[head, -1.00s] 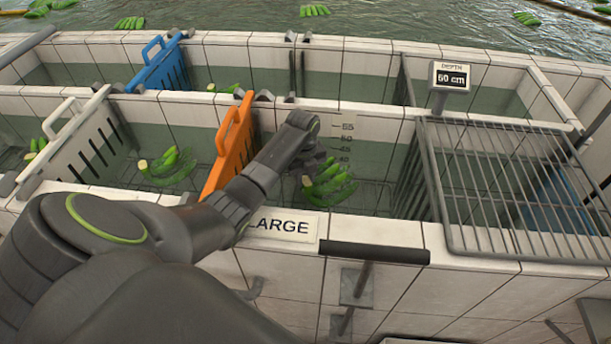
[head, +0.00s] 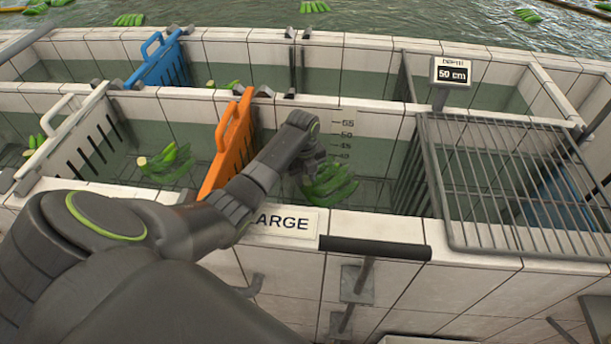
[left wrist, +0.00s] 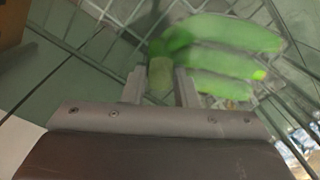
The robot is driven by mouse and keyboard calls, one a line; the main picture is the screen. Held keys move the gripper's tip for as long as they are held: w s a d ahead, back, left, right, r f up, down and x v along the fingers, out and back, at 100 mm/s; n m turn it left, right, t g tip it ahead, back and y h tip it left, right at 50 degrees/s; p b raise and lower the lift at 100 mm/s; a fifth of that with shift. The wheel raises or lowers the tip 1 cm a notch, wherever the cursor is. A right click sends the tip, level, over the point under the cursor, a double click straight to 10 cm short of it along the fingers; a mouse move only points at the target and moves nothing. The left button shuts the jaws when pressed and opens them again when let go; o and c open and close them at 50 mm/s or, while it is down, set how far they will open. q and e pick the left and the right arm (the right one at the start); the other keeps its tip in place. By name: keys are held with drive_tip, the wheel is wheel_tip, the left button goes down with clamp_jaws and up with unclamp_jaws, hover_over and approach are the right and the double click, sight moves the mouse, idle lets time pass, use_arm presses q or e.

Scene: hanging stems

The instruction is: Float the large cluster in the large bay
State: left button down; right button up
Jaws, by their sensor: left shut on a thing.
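The green banana cluster (head: 332,186) hangs in the bay behind the LARGE label (head: 284,221), right of the orange gate (head: 226,150). In the head view it looks dulled, as if in the water; how deep is hard to tell. My left gripper (head: 314,170) reaches down into this bay above the cluster. In the left wrist view my left gripper (left wrist: 160,84) has its two fingers on either side of the stem, shut on it, and the fruit (left wrist: 232,60) spreads to the right. My right gripper is out of view.
A metal rack (head: 520,185) covers the right end of the trough. A depth sign (head: 451,75) reads 50 cm. Another cluster (head: 166,162) floats left of the orange gate. A white gate (head: 75,135) and blue gate (head: 160,62) stand further left. A dark bar (head: 375,249) fronts the wall.

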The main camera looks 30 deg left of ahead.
use_arm(q)
drive_tip(key=c, duration=1.1)
unclamp_jaws()
drive_tip(key=shift+s+f, duration=0.1)
drive_tip(key=shift+s+a+r+p, duration=0.1)
drive_tip(key=shift+r+p, duration=1)
drive_tip(key=shift+r, duration=3.3)
drive_tip(key=shift+s+a+r+p, duration=0.1)
drive_tip(key=shift+r+p, duration=1)
drive_tip(key=shift+r, duration=3.3)
drive_tip(key=shift+r, duration=0.1)
